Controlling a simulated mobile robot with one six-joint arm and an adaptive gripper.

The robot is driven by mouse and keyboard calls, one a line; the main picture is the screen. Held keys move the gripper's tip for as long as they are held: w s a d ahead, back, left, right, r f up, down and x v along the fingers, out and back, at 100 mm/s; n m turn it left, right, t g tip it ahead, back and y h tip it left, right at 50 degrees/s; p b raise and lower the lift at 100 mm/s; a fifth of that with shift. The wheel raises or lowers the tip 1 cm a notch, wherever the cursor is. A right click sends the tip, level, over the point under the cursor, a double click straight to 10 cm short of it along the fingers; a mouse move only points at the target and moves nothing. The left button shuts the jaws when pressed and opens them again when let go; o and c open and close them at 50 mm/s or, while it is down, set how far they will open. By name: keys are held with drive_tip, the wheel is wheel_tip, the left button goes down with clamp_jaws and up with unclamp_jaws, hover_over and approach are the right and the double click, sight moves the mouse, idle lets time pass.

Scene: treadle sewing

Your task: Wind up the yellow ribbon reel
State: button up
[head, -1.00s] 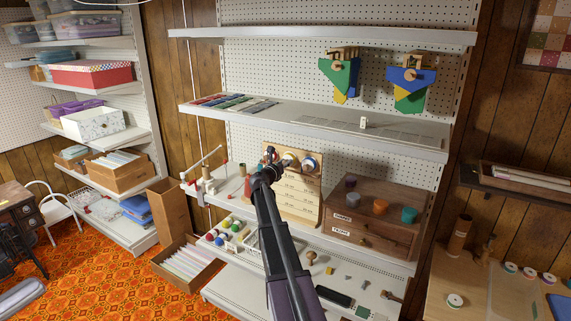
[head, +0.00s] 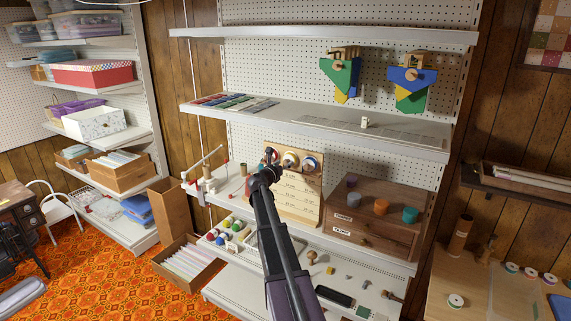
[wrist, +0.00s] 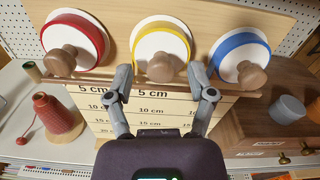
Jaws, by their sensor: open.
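The yellow ribbon reel (wrist: 160,42) is a white disc with a yellow rim and a round wooden knob (wrist: 163,67) on its face. It hangs in the middle of a wooden board between a red reel (wrist: 74,42) and a blue reel (wrist: 239,57). My gripper (wrist: 160,78) is open, with one finger on each side of the yellow reel's knob and apart from it. In the head view my gripper (head: 271,171) is at the board, and the reels are partly hidden behind it.
Below the reels, a wooden ledge and a board (wrist: 150,110) carry "5 cm" and "10 cm" labels. A red thread cone (wrist: 58,118) stands at the left. A wooden drawer chest (head: 372,215) with small coloured pots stands at the right. A shelf (head: 320,130) runs above.

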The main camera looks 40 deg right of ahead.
drive_tip(key=v, duration=1)
drive_tip(key=shift+a, duration=0.3)
drive_tip(key=shift+s, duration=0.1)
drive_tip(key=s+a+f+m+g+y+b, duration=0.15)
drive_tip(key=s+a+f+m+y, duration=0.25)
drive_tip(key=s+a+f+m, duration=0.5)
drive_tip(key=s+a+f+m+g+y+b, duration=0.1)
drive_tip(key=s+a+f+m+g+y, duration=0.25)
drive_tip(key=a+f+m, duration=0.55)
drive_tip(key=s+a+f+m+y, duration=0.1)
drive_tip(key=s+a+m+y, duration=0.1)
drive_tip(key=a, duration=0.5)
drive_tip(key=s+a+f+m+g+y+b, duration=0.1)
drive_tip(key=s+a+f+m+y, duration=0.1)
drive_tip(key=s+a+y, duration=0.2)
drive_tip(key=s+a+f+m+g+y, duration=0.1)
drive_tip(key=s+a+m+y, duration=0.1)
drive_tip(key=s+a, duration=0.6)
drive_tip(key=a+y, duration=0.1)
drive_tip(key=a, duration=0.3)
drive_tip(key=shift+f+b, duration=0.3)
drive_tip(key=shift+f, duration=0.05)
